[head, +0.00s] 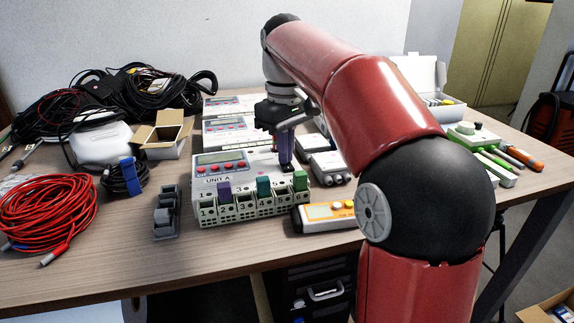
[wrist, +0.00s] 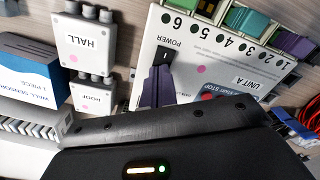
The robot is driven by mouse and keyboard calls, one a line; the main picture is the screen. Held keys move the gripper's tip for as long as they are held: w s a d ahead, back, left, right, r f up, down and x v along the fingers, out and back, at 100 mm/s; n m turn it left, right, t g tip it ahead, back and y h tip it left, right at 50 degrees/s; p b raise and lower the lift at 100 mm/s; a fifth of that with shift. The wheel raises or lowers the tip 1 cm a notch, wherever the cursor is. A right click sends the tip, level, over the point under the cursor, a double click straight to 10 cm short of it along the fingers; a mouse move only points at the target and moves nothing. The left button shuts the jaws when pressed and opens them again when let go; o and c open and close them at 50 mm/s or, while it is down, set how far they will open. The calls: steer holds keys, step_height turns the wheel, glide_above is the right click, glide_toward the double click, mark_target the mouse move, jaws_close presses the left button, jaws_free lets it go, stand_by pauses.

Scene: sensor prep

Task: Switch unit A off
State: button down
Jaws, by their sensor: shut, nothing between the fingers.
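Unit A (head: 214,183) is a pale grey box on the table, with a display, red buttons and a row of numbered ports with purple, teal and green plugs along its front. Its label side also shows in the wrist view (wrist: 215,60). The black POWER switch (wrist: 164,55) is in the wrist view, near port 6; its on or off position is not clear. My gripper (head: 288,168) is shut and empty, pointing down over the right part of unit A. In the wrist view its fingertips (wrist: 158,75) are right at the switch; I cannot tell if they touch it.
Similar units (head: 225,132) stand behind unit A. Grey HALL (wrist: 88,45) and ROOF (wrist: 92,97) boxes lie beside it. A yellow-and-white handheld meter (head: 328,214) lies at its front right, a dark grey holder (head: 166,215) and red cable (head: 45,212) to the left.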

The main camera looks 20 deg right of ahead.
step_height(320, 180, up, 5)
steer(key=p, duration=0.5)
steer(key=shift+f, duration=0.15)
steer(key=shift+r, duration=1.1)
